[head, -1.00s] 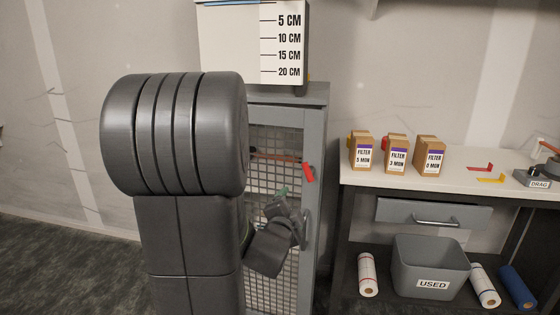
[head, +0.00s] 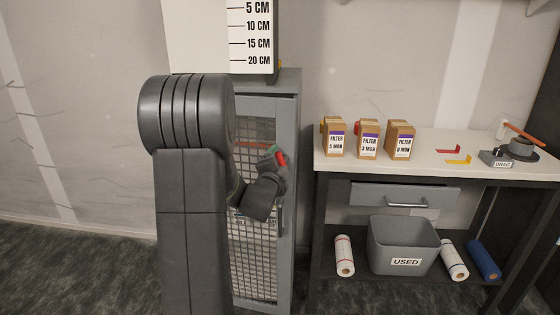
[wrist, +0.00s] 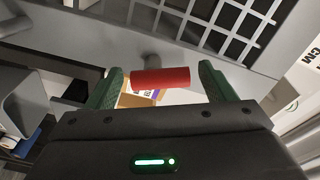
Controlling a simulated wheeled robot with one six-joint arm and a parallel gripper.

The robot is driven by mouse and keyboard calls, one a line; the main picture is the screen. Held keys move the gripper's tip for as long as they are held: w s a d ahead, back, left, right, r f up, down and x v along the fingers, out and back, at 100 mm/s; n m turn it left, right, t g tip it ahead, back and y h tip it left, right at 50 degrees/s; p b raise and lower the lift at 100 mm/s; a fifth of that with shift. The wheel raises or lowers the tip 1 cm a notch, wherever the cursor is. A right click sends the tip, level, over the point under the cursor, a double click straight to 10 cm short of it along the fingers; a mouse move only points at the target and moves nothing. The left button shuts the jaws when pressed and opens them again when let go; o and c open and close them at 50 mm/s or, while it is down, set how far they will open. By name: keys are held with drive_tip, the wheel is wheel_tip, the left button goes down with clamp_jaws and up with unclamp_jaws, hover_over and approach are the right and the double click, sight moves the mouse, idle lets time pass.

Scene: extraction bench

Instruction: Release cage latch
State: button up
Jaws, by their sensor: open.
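The cage (head: 284,190) is a tall grey cabinet with a mesh door, left of the bench in the head view. Its red latch handle (head: 281,158) sits near the door's right edge. In the wrist view the red latch (wrist: 161,78) is a short bar on a grey stub, crossing the gap between my green finger pads. My gripper (wrist: 158,88) is open, with one finger on each side of the latch and visible gaps to both. In the head view my arm hides part of the door, and my gripper (head: 274,155) shows at the latch.
A bench (head: 430,160) stands to the right with several filter boxes, such as one at its left end (head: 335,138). Below are a grey USED bin (head: 403,245) and paper rolls (head: 345,256). A white measuring box (head: 205,38) stands atop the cage.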

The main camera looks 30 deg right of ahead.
drive_tip(key=shift+w+d, duration=0.45)
drive_tip(key=shift+w, duration=0.15)
drive_tip(key=c, duration=1)
